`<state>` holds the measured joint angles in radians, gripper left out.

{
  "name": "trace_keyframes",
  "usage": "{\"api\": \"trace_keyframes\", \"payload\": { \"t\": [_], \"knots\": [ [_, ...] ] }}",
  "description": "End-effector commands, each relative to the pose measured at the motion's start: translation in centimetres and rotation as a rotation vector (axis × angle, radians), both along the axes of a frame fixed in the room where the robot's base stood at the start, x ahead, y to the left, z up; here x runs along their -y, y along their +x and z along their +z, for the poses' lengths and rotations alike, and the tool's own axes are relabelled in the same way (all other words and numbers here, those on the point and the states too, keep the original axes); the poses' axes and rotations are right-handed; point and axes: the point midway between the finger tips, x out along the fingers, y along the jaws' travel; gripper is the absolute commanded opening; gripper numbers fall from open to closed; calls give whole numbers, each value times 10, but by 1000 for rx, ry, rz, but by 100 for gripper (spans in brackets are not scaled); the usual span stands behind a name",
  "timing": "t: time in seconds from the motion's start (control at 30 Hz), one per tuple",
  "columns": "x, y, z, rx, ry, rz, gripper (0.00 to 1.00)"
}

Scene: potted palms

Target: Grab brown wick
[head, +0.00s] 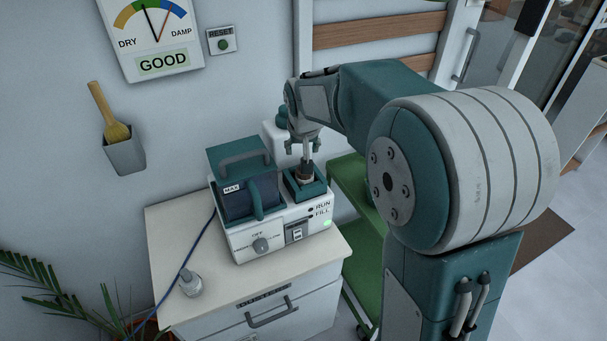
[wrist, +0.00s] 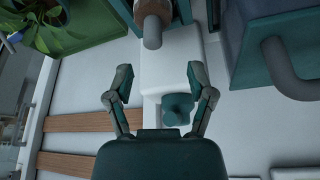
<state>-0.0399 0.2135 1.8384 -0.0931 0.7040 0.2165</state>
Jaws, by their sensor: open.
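The brown wick (head: 305,171) stands upright in a teal square socket (head: 307,188) on the right of a white machine. A grey tip rises from its top. My gripper (head: 304,148) is just above it, with the fingers spread to either side of the grey tip. In the wrist view the wick (wrist: 152,10) shows at the top edge, its grey end pointing towards my open gripper (wrist: 158,72). The fingers are apart and nothing is between them. The wick's lower part is hidden in the socket.
A teal tank with a handle (head: 241,160) stands close left of the socket. A white container with a teal cap (head: 281,116) is behind. A green cart (head: 352,190) is to the right.

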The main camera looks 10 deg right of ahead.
Motion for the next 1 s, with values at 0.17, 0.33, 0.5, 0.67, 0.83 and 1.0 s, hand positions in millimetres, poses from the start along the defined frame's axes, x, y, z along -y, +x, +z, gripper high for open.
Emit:
{"api": "trace_keyframes", "payload": {
  "t": [0.17,0.33,0.5,0.67,0.83,1.0],
  "knots": [
    [2,5,-15,-1,0,-1,70],
    [8,11,-37,-3,0,-1,70],
    [10,19,-58,-2,0,0,70],
    [10,21,-62,1,0,0,70],
    [10,21,-62,1,0,0,57],
    [10,21,-62,1,0,0,0]
  ]
}}
